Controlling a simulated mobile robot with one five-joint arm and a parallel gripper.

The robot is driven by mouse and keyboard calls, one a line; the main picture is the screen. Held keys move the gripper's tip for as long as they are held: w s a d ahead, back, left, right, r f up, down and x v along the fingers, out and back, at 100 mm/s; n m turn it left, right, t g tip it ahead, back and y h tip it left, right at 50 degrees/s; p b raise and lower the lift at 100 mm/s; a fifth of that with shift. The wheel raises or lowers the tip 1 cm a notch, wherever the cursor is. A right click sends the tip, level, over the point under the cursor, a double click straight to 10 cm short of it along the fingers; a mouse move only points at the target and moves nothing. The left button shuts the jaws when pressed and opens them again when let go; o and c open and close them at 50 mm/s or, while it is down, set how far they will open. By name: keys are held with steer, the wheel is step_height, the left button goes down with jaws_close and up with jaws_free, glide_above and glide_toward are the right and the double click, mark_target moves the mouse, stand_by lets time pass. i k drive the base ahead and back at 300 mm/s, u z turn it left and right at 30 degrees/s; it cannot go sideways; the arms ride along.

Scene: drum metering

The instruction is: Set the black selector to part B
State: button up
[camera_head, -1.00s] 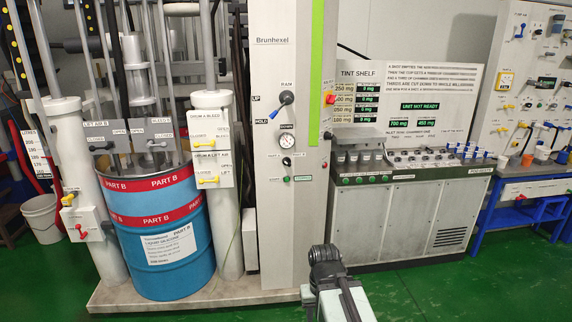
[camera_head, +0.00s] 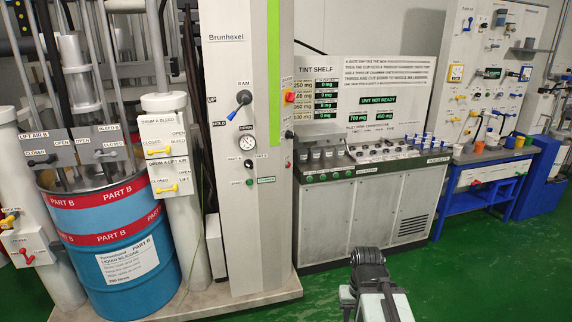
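The black selector (camera_head: 248,163) is a small dark knob on the pale front column of the Brunhexel machine (camera_head: 240,120). It sits below the round gauge (camera_head: 248,141) and above a green button. Small part labels flank it, but the direction it points is too small to tell. My arm (camera_head: 368,275) shows at the bottom, right of the column and well apart from the selector. Its end is a dark ribbed part; I cannot make out gripper fingers.
A blue Part B drum (camera_head: 120,255) stands left of the column on a low plinth (camera_head: 245,300). A blue-handled RAM lever (camera_head: 240,101) is above the selector. The tint shelf cabinet (camera_head: 350,220) stands to the right. Green floor (camera_head: 460,280) is clear at the front right.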

mark_target(248, 163)
steer(key=z, duration=1.2)
steer(key=i, duration=2.3)
steer(key=u, duration=4.4)
steer(key=i, duration=1)
steer(key=z, duration=0.15)
